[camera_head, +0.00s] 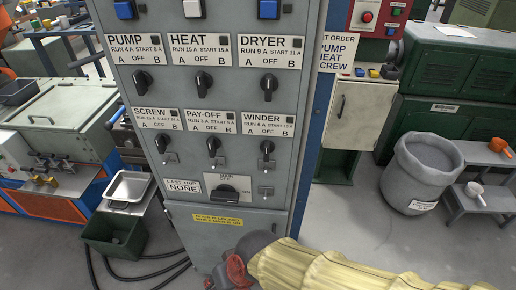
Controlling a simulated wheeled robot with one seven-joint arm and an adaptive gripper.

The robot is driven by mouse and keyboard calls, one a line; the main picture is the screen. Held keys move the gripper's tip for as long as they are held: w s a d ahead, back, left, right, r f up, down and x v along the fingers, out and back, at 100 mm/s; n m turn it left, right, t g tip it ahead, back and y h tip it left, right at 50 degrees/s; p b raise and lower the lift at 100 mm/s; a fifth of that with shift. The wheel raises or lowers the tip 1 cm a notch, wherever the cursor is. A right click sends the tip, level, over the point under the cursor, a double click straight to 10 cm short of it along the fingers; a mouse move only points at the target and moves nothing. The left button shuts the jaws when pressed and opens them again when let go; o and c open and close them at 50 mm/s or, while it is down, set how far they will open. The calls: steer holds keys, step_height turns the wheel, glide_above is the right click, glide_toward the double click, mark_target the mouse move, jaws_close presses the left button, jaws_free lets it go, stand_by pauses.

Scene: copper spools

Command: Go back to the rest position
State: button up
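My arm, in a pale yellow sleeve, reaches in from the bottom right. At its end is a dark round joint, with my gripper (230,275) as a small red and dark shape at the bottom edge. The gripper is low in front of the grey control cabinet (215,90), below its yellow label. Its fingers are too small and partly cut off to show whether they are open or shut, or whether they hold anything. The knobs I can see on the cabinet are above it, and the gripper appears apart from them.
The cabinet has rows of black selector knobs and a larger main switch (230,193). A grey bin (422,175) and a small stepped stand (480,203) are at right. A green box (114,236), a white tray (128,188) and black cables are at left. Grey floor is clear at lower right.

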steer(key=w+d+r+m+t+h, duration=0.1)
steer(key=d+r, duration=0.5)
steer(key=d, duration=0.3)
steer(key=w+d+r+m+t+h+p, duration=0.1)
steer(key=w+d+r+m+t, duration=0.1)
steer(key=d+r, duration=0.4)
steer(key=w+d+r+m+t+h+p, duration=0.1)
steer(key=d+r, duration=0.5)
steer(key=d, duration=0.7)
steer(key=shift+w+d+m+h, duration=0.2)
steer(key=shift+w+m+h, duration=0.05)
steer(key=shift+m+h, duration=0.3)
steer(key=shift+c, duration=0.6)
steer(key=shift+w+d, duration=0.1)
